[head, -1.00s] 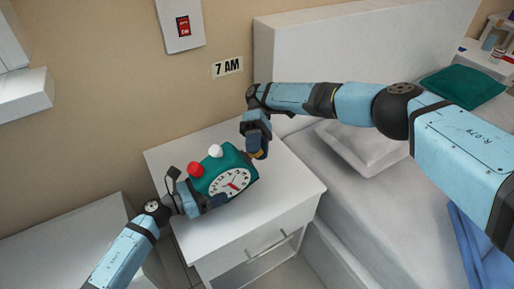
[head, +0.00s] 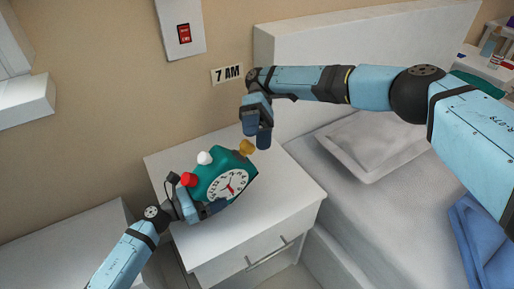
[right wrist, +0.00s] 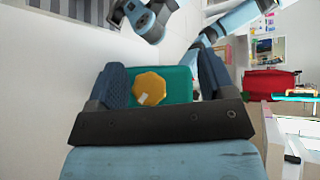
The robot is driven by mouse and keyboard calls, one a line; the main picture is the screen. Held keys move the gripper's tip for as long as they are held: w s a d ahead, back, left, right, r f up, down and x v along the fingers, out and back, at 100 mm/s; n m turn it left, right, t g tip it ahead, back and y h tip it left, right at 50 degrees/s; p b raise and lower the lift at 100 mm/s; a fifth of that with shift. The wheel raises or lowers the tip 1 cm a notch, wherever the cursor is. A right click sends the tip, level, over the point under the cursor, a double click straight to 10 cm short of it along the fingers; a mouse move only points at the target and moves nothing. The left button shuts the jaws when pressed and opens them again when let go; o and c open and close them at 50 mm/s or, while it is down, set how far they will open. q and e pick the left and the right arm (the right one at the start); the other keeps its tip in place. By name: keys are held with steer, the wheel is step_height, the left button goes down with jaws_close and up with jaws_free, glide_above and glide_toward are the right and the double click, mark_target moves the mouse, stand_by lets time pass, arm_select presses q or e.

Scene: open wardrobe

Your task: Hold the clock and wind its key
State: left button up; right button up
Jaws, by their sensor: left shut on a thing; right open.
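The teal clock (head: 212,182) has a white dial, a red knob and a white knob on top, and a yellow key (head: 247,147) on its right side. My left gripper (head: 203,210) is shut on the clock at its lower left and holds it tilted over the nightstand. My right gripper (head: 256,130) is open and empty, just above and beside the key. In the right wrist view the key (right wrist: 150,89) shows between the two open fingers (right wrist: 158,88), apart from both, with the teal clock side (right wrist: 178,82) behind it.
The white nightstand (head: 290,190) is below the clock, its top otherwise clear. A bed with a grey pillow (head: 370,145) is at the right.

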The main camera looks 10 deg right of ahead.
step_height(320, 180, up, 3)
steer(key=shift+a, duration=0.1)
steer(key=shift+f, duration=0.1)
stand_by(0.4)
steer(key=n+t+y, duration=0.3)
steer(key=n+t, duration=1)
glide_toward(253, 145)
steer(key=x, duration=1)
steer(key=shift+s+a+f, duration=0.1)
steer(key=shift+s+a, duration=0.05)
steer(key=c, duration=0.9)
